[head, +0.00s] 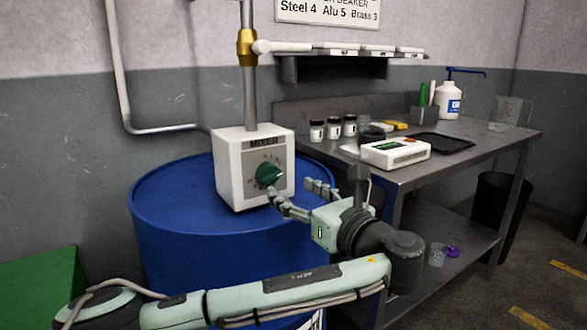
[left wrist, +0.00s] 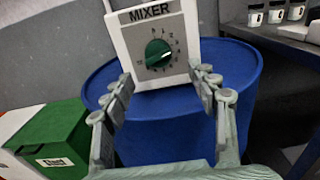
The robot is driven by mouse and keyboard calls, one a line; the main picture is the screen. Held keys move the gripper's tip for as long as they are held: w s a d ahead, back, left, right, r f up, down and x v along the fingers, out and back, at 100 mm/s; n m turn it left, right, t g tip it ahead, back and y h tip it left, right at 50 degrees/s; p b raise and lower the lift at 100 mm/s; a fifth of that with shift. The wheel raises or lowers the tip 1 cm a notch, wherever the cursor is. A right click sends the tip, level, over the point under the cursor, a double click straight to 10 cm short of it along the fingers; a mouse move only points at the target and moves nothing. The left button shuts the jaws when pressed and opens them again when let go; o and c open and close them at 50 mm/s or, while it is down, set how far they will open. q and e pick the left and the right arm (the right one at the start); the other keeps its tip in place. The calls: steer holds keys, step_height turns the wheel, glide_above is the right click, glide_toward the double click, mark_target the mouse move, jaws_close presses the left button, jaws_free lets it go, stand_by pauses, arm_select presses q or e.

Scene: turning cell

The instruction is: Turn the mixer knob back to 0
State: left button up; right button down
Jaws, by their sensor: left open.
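The mixer (head: 232,168) is a white box on top of a blue drum (head: 165,222), with a steel column rising from it. Its green knob (head: 269,174) sits on a grey dial plate on the front face. The knob also shows in the left wrist view (left wrist: 158,53), with numbers around it too small to read surely; where the knob points is unclear. My left gripper (head: 297,197) is open and empty in front of the mixer face, to the lower right of the knob in the head view. In the left wrist view its fingers (left wrist: 163,82) stand apart below and either side of the knob. My right gripper is not in view.
A steel bench (head: 462,157) stands to the right with a white device (head: 395,153), several small jars and a bottle (head: 447,101). A green box (head: 42,290) is at lower left. A wall shelf (head: 335,60) is above the bench.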

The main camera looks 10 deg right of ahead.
mark_target(274, 179)
arm_select(q)
steer(key=x, duration=0.7)
steer(key=shift+w+a+p, duration=0.25)
steer(key=shift+p, duration=0.05)
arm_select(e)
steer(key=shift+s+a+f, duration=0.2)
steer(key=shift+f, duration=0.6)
arm_select(q)
steer(key=shift+c, duration=0.4)
steer(key=c, duration=1.1)
steer(key=shift+f, duration=0.1)
